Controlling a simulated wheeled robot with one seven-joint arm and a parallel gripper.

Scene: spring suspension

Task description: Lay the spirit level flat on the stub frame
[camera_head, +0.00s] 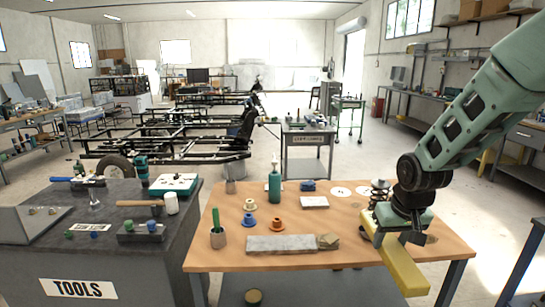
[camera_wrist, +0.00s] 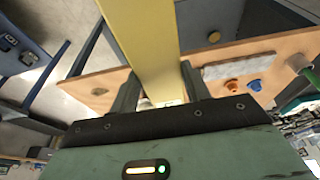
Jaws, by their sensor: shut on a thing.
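The spirit level is a long yellow bar (camera_head: 402,268). My gripper (camera_head: 393,232) is shut on it above the right front of the wooden table. In the head view the bar slants down to the right, past the table's front edge. In the wrist view the yellow bar (camera_wrist: 143,40) runs between both fingers of my gripper (camera_wrist: 157,88) and out of the top of the picture. I cannot tell for sure which thing is the stub frame; a black tube frame (camera_head: 180,143) stands on the floor behind the tables. A long grey slab (camera_head: 281,244) lies at the table's front.
The wooden table (camera_head: 330,238) bears a coil spring (camera_head: 379,192) close behind my gripper, a green bottle (camera_head: 274,187), coloured bushings (camera_head: 278,227), a pen cup (camera_head: 218,237) and a small tan block (camera_head: 328,241). A dark tools bench (camera_head: 90,250) stands left. The table's middle right is fairly clear.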

